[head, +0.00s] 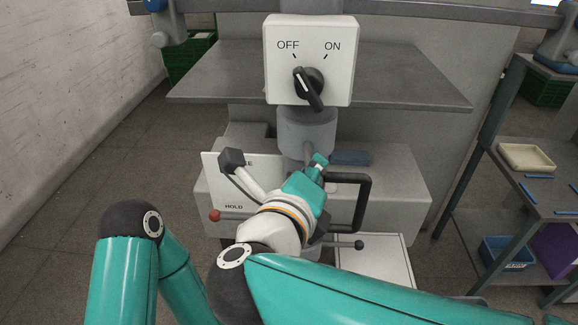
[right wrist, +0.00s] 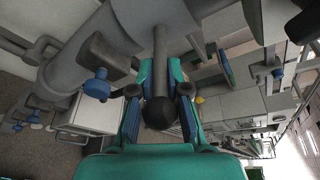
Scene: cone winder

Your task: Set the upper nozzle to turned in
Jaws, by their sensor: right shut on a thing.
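My right gripper (head: 318,166) reaches in at the front of the machine, just below its grey column. In the right wrist view the right gripper (right wrist: 160,75) is shut on a thin grey rod (right wrist: 160,45) with a black ball end (right wrist: 159,113). The ball lies on the near side of the fingers. A grey arm with a blue end (right wrist: 97,88) shows left of the fingers; I cannot tell which part is the upper nozzle. My left gripper is out of view.
A switch box (head: 310,60) marked OFF and ON stands above, its pointer toward OFF. Close by are a black loop handle (head: 366,205), a red-knobbed lever (head: 215,215), a black-knobbed lever (head: 358,244) and a white HOLD panel (head: 215,180). A shelf rack (head: 478,150) stands right.

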